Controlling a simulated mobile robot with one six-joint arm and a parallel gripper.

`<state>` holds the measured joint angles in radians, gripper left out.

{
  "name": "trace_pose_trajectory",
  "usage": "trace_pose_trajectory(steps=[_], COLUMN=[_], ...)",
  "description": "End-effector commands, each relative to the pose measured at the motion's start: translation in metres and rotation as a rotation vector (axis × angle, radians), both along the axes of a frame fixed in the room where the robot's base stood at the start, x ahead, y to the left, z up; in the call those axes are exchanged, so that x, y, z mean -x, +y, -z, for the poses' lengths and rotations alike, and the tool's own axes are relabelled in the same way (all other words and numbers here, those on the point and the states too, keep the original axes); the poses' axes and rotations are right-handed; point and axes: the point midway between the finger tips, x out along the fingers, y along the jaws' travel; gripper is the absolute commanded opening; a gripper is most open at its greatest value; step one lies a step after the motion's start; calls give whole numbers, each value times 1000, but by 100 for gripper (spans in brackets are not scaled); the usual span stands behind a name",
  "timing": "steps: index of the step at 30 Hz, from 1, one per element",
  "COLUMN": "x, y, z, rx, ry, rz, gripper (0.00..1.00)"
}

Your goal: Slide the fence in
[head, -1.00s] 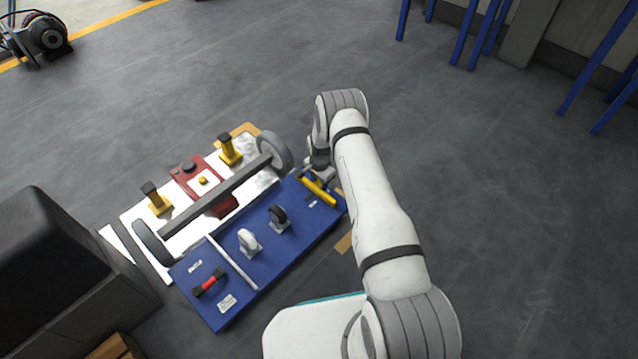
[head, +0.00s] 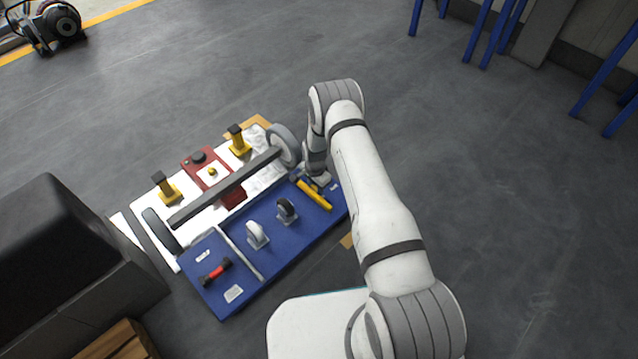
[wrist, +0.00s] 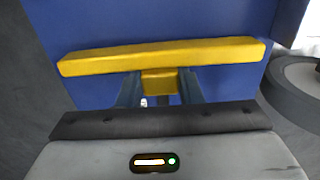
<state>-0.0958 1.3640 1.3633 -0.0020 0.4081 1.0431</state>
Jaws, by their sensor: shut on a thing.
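The fence, a yellow bar (head: 315,194), is at the right end of the blue board (head: 275,262), close to the grey wheel (head: 284,145). In the wrist view the bar (wrist: 165,56) runs across the upper half over the blue surface. My gripper (head: 313,181) is at the far side of the bar in the head view. Its fingers (wrist: 160,88) are shut on a short yellow block at the bar's middle. Whether the bar touches the board is unclear.
A grey beam (head: 225,188) with wheels spans the white panel, beside yellow posts (head: 239,142). A red-and-black piece (head: 214,272) lies in the left section.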

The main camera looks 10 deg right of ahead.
Motion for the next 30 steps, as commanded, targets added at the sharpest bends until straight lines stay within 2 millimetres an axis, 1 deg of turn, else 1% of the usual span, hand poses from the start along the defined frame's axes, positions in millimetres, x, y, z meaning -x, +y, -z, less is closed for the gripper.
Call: trace_pose_trajectory(steps=[1,4,5,12,13,19,22,26,30], x=[6,6,6,7,7,7,7,6,4], y=[2,2,2,3,3,3,4,4,5], z=[2,2,2,2,2,3,-2,-21,-49], rx=[1,0,0,0,0,0,0,0,-1], ry=[14,16,17,17,17,17,17,16,12], rz=[-1,-2,-2,-3,-3,-3,-3,-3,-4], gripper=[0,0,33,53,55,55,55,55,55])
